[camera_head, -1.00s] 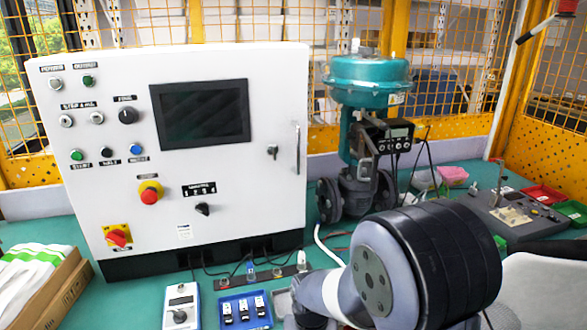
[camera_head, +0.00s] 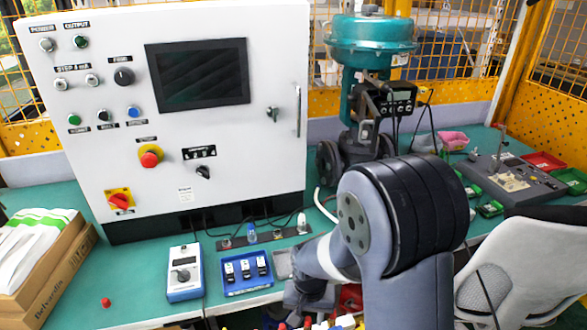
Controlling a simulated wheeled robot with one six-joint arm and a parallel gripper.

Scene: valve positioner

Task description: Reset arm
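My arm shows at the lower right of the head view, with a large dark ribbed joint and grey links reaching down to the left. My gripper's fingers cannot be made out. The far end of the arm runs low, near the table's front edge. The teal valve actuator (camera_head: 372,42) stands behind the arm, with the black positioner box (camera_head: 391,101) on its side. The arm hides part of the valve body's lower right.
A white control cabinet (camera_head: 230,120) stands at the left. In front are a handheld meter (camera_head: 184,273), a blue tray (camera_head: 247,273), and a red cap (camera_head: 106,302). A cardboard box (camera_head: 62,275) lies far left, a grey device (camera_head: 513,180) at right, a chair (camera_head: 520,265) at lower right.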

